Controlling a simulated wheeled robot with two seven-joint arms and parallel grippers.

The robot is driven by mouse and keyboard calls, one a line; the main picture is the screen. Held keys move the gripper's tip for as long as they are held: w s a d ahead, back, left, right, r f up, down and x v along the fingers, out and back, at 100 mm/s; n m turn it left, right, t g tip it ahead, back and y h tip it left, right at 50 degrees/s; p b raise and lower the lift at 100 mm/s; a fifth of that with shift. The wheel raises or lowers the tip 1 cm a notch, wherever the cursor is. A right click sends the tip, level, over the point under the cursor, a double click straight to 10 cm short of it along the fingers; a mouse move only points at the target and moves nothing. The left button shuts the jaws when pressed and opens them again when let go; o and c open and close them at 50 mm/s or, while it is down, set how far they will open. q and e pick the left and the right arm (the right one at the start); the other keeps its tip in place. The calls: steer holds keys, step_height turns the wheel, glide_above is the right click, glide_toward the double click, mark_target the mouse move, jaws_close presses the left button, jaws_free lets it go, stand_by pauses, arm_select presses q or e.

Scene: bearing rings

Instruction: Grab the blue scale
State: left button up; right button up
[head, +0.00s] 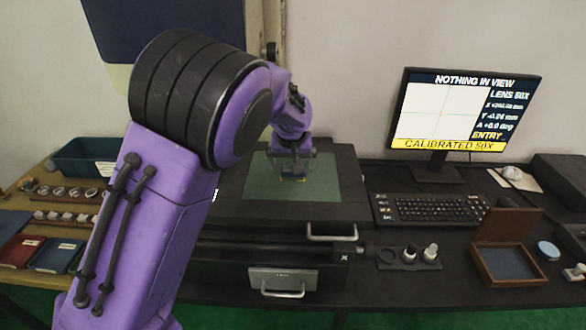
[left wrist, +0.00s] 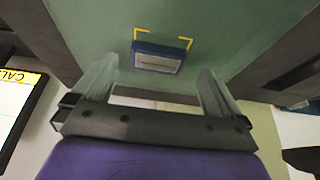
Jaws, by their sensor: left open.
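The blue scale (left wrist: 158,57) is a small blue block with a pale grey strip on its face. In the left wrist view it lies on a green plate (left wrist: 230,25), beside yellow corner marks. My left gripper (left wrist: 158,72) is open, its two pale fingers apart on either side of the scale in that view, with nothing between them in contact. In the head view the left gripper (head: 292,160) points down over the green plate (head: 325,185) and mostly hides the scale. My right gripper is not in view.
A monitor (head: 465,110) reading "NOTHING IN VIEW" and a keyboard (head: 430,208) stand to the right. An open brown box (head: 508,280) lies at the front right. A blue bin (head: 88,160) and rows of rings are at the left, partly behind my arm.

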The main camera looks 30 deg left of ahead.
arm_select(q)
steer(key=f, duration=0.1)
steer(key=w+f, duration=0.1)
steer(key=w, duration=0.1)
steer(key=shift+a+f, duration=0.25)
steer(key=shift+f, duration=0.15)
steer(key=shift+s+r, duration=0.1)
steer(key=shift+s, duration=0.35)
steer(key=shift+c, duration=0.7)
steer(key=c, duration=1)
